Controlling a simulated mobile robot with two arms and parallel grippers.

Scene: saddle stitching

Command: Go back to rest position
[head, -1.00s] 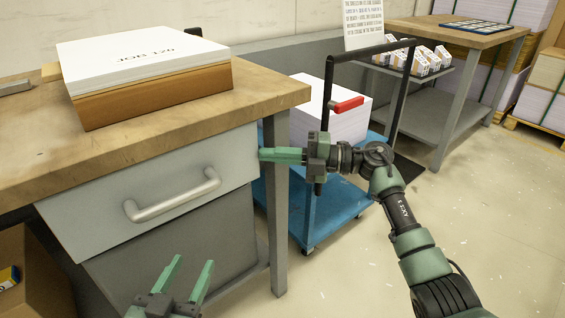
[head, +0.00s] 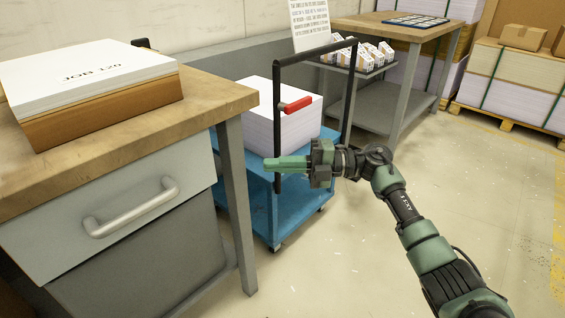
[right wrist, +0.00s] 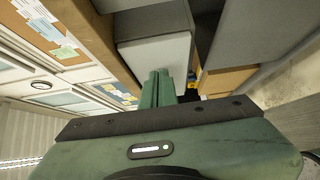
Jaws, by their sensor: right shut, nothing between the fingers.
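My right gripper (head: 287,163) is at the middle of the head view, in the air, its green fingers pointing left. The fingers are closed together with nothing between them; they also show in the right wrist view (right wrist: 158,88). It appears in front of the blue cart (head: 262,205), and I see no contact. My left gripper is not in the head view.
A wooden-topped workbench (head: 215,92) with a closed drawer (head: 95,215) stands at left, bearing a box marked JOB (head: 88,72). The cart carries a white paper stack (head: 290,120) and a red-gripped handle (head: 297,105). Another table (head: 385,28) stands behind. The floor at right is clear.

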